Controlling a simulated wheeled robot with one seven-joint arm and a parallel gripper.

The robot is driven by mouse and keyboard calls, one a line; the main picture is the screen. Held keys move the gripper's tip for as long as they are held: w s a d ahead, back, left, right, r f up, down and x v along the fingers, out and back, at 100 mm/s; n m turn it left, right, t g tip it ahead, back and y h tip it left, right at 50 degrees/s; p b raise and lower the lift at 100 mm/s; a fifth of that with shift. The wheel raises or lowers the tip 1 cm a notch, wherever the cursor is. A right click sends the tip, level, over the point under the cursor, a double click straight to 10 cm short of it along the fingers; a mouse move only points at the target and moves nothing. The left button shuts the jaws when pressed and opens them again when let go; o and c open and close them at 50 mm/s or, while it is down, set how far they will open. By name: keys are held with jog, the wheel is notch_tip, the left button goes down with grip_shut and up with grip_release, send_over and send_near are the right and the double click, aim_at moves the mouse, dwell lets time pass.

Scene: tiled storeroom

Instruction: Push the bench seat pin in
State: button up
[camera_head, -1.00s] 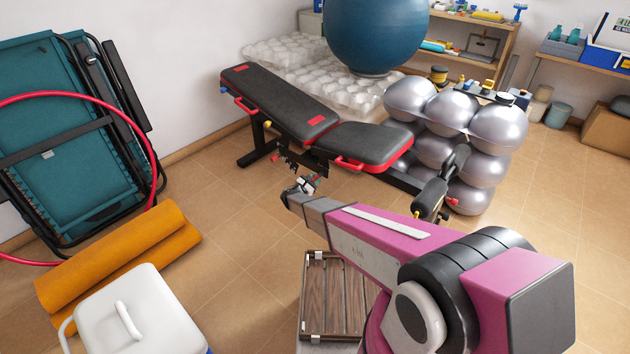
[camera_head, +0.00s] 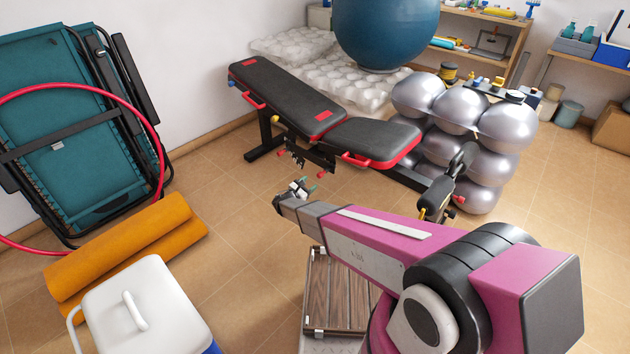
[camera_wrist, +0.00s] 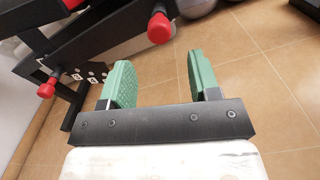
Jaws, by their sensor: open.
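The black-padded bench with red trim stands across the middle of the head view; its seat (camera_head: 372,140) is the shorter right pad. Red-knobbed pins show below it: one (camera_head: 321,174) under the seat end and one (camera_head: 280,151) farther left. In the wrist view a large red knob (camera_wrist: 160,28) lies just beyond and between my fingertips, and a second red knob (camera_wrist: 47,88) is at the left by a plate with holes. I cannot tell how deep either pin sits. My gripper (camera_wrist: 161,72), with green fingers, is open and empty, apart from both knobs; it also shows in the head view (camera_head: 304,187).
Silver balls (camera_head: 460,130) are stacked right of the bench, and a blue ball (camera_head: 385,35) stands behind it. A slatted wooden crate (camera_head: 335,290) is below my arm. An orange mat (camera_head: 125,250) and white-lidded box (camera_head: 140,305) are at left. Tiled floor between is clear.

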jog(key=shift+v, duration=1.05)
